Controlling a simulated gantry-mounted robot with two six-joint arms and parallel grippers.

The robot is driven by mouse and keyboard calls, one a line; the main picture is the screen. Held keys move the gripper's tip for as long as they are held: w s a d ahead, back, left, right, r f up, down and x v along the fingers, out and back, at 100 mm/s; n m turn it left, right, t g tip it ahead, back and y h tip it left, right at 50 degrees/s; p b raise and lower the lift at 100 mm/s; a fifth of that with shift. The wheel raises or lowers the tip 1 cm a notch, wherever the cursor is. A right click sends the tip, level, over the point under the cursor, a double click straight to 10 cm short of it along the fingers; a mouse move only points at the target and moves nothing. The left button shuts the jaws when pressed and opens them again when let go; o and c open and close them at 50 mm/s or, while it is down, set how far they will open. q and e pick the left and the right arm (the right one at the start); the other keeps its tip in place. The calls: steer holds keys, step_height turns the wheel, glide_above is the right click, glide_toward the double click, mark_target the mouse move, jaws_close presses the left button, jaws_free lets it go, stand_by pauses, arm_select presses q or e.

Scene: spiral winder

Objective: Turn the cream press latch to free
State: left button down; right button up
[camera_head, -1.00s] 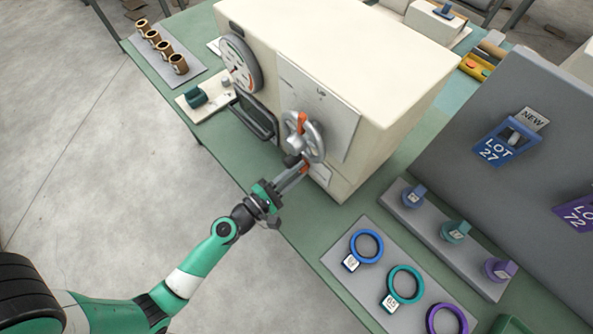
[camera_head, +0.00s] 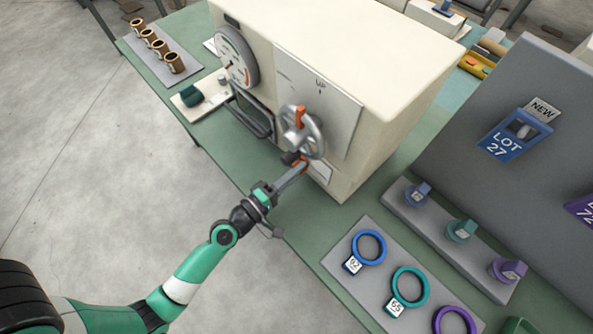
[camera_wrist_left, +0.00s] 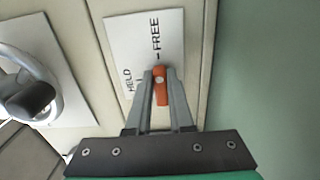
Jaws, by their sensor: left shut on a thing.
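The cream press (camera_head: 390,75) stands on the green bench. Its small orange latch (camera_wrist_left: 160,86) shows in the left wrist view on a white plate (camera_wrist_left: 145,45) marked HELD and FREE. The latch lies roughly in line with the dash beside FREE. My left gripper (camera_wrist_left: 160,88) is shut on the latch, with one finger on each side. In the head view the left gripper (camera_head: 302,168) reaches the low front of the press, below the handwheel (camera_head: 303,133), and its fingers partly hide the latch. My right gripper is not in view.
The handwheel with its dark knob (camera_wrist_left: 32,98) is close beside the left gripper. A gauge (camera_head: 236,57) and a dark handle (camera_head: 250,113) are further left on the press. A tray (camera_head: 362,292) with coloured rings lies right of the arm. Open floor lies in front.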

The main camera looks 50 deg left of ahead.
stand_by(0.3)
arm_select(q)
steer(key=c, duration=0.8)
jaws_free()
steer(key=s+b, duration=0.1)
steer(key=s, duration=0.2)
steer(key=s+b, duration=0.2)
steer(key=s, duration=0.2)
steer(key=s+b, duration=0.1)
steer(key=s, duration=0.3)
steer(key=shift+d+f+b, duration=0.1)
steer(key=shift+f+b, duration=0.15)
steer(key=shift+b, duration=0.05)
steer(key=shift+s+d+r, duration=0.1)
steer(key=shift+s+r, duration=0.15)
steer(key=shift+s, duration=0.05)
